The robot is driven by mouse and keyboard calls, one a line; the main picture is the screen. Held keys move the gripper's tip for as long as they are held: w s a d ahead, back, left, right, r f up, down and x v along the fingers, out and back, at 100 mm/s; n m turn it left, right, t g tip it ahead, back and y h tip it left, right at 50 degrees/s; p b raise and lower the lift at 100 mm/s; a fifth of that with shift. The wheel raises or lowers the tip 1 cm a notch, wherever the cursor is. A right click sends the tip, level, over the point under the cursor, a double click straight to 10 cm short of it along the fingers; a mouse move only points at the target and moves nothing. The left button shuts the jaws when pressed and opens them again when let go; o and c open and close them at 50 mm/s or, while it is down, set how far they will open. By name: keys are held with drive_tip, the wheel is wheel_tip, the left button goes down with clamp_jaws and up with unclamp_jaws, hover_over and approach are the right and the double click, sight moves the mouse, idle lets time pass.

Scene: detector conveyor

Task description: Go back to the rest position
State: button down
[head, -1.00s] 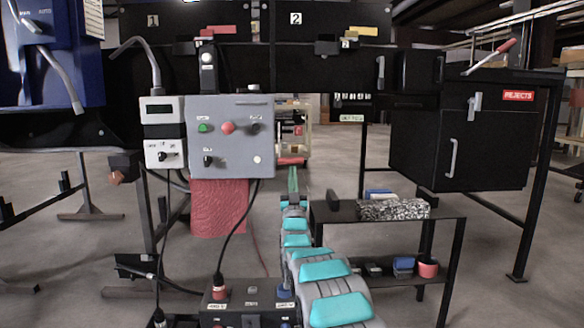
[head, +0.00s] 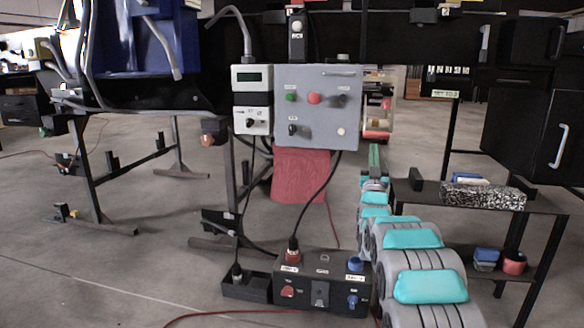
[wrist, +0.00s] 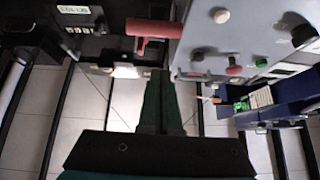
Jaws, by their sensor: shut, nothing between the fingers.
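My arm, grey with teal pads, rises from the lower right of the head view, stretched away toward the back. My gripper (head: 375,158) is at its far end, with dark green fingers just right of the grey control panel (head: 317,105). I cannot tell in the head view whether it touches anything. In the wrist view, the fingers (wrist: 160,85) point away, together and with nothing held between them. The panel (wrist: 215,50) shows to their upper right there.
A black box with plugs (head: 322,280) sits low, left of my arm. A black shelf (head: 425,195) with a speckled block (head: 484,195) stands to the right. A black cabinet (head: 525,125) is at the right edge. A blue unit (head: 150,40) is upper left. Floor is open at lower left.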

drive_tip(key=s+a+f+n+g+y+p, duration=0.1)
drive_tip(key=s+a+f+g+y+p, duration=0.15)
drive_tip(key=s+a+g, duration=0.4)
drive_tip(key=s+a+f+g+y+p, duration=0.1)
drive_tip(key=s+f+g+p, duration=0.2)
drive_tip(key=s, duration=0.7)
drive_tip(key=s+a+f+n+g+y+p, duration=0.1)
drive_tip(key=s+a+f+g+y, duration=0.15)
drive_tip(key=s+f+g, duration=0.4)
drive_tip(key=s+a+g+p, duration=0.1)
drive_tip(key=s+a+g, duration=0.1)
drive_tip(key=s, duration=1.3)
drive_tip(key=s+a+f+g+p, duration=0.1)
drive_tip(key=s+g, duration=0.4)
drive_tip(key=s, duration=1)
drive_tip(key=s+a+g+p, duration=0.1)
drive_tip(key=s+a+g, duration=0.2)
drive_tip(key=s, duration=1.2)
drive_tip(key=shift+f+n+p, duration=0.15)
drive_tip(key=shift+n+p, duration=0.2)
drive_tip(key=shift+n, duration=0.05)
